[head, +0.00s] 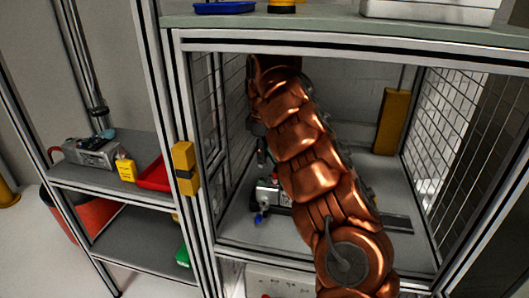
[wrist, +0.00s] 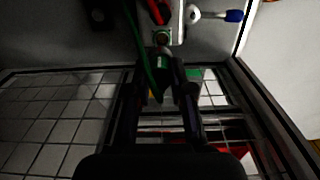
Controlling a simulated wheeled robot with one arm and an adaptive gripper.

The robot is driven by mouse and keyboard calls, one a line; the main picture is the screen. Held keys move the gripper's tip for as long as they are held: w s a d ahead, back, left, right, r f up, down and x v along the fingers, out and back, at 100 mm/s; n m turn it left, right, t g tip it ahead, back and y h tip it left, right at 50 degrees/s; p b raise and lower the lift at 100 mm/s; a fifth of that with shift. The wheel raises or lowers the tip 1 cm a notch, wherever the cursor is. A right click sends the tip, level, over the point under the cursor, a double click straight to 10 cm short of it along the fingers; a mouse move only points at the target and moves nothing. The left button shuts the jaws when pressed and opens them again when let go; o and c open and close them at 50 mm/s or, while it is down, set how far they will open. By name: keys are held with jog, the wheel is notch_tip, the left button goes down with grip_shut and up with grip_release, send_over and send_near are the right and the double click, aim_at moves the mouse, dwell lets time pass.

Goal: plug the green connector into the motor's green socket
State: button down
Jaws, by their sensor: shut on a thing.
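My gripper (wrist: 164,73) is shut on a dark connector (wrist: 162,63) with a small green mark, held between the fingertips. A green cable (wrist: 142,48) runs beside it. Just ahead of the connector, the motor's green socket (wrist: 162,37) shows at the end of the grey motor housing (wrist: 175,20). The connector lies roughly in line with the socket; whether they touch I cannot tell. In the head view, the motor (head: 271,191) stands on the enclosure floor, partly behind my copper arm. My gripper (head: 261,158) is just above it; the connector cannot be made out there.
Mesh walls (head: 461,125) and metal posts frame the enclosure. Left of it, a shelf (head: 105,182) holds a grey device, a yellow box (head: 126,169) and a red tray (head: 155,175).

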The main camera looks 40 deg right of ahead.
aim_at(262, 166)
jog(key=shift+a+f, duration=0.15)
jog(key=shift+f, duration=0.1)
jog(key=shift+s+f+b, duration=0.1)
jog(key=shift+f+b, duration=0.3)
jog(key=shift+f, duration=1.45)
jog(key=shift+b, duration=1.6)
dwell(0.7)
jog(key=shift+f+b, duration=0.5)
jog(key=shift+b, duration=0.1)
dwell(0.6)
jog(key=c, duration=0.9)
grip_release()
jog(key=shift+c, duration=0.2)
jog(key=shift+r, duration=0.15)
